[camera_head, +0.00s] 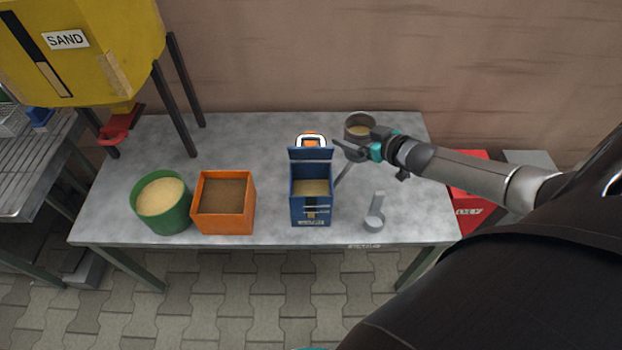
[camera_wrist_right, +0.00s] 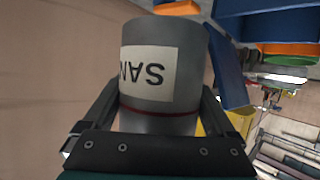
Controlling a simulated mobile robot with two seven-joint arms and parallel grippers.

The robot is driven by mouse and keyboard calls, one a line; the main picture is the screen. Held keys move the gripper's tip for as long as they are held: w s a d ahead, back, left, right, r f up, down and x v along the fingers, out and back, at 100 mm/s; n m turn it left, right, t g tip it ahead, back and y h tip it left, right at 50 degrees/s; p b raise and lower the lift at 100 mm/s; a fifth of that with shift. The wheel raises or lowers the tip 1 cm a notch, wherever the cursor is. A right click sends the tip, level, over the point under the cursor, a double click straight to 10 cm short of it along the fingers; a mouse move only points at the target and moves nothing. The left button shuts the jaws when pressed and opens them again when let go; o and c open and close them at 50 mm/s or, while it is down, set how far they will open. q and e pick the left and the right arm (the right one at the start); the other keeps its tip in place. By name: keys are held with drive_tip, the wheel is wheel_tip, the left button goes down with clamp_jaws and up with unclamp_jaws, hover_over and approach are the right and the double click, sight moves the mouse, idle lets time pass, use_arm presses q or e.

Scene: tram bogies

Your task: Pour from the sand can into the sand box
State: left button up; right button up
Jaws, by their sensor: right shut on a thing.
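The sand can (camera_head: 360,121) is a grey cylinder with pale sand inside, near the table's back edge in the head view. My right gripper (camera_head: 358,145) is shut on it. In the right wrist view the sand can (camera_wrist_right: 155,110) sits between the two fingers, with its label partly readable. The can looks about upright; I cannot tell whether it touches the table. The sand box (camera_head: 311,215) is blue, with its lid raised at the back and pale sand inside. It stands to the left of and nearer than the can, apart from it. My left gripper is not in view.
Left of the sand box stand an orange box (camera_head: 224,232) with brown fill and a green tub (camera_head: 167,222) with sand. A grey scoop (camera_head: 375,221) lies to the right. An orange-and-white object (camera_head: 311,139) is behind the lid. A yellow hopper (camera_head: 110,45) overhangs the left.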

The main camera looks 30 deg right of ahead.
sight(356, 124)
drive_tip(key=shift+d+f+m+b, duration=0.2)
drive_tip(key=shift+f+m+b, duration=0.1)
drive_tip(key=shift+f+b, duration=0.65)
wheel_tip(356, 124, up, 6)
drive_tip(key=p, duration=0.5)
drive_tip(key=shift+f, duration=0.25)
drive_tip(key=shift+f, duration=0.15)
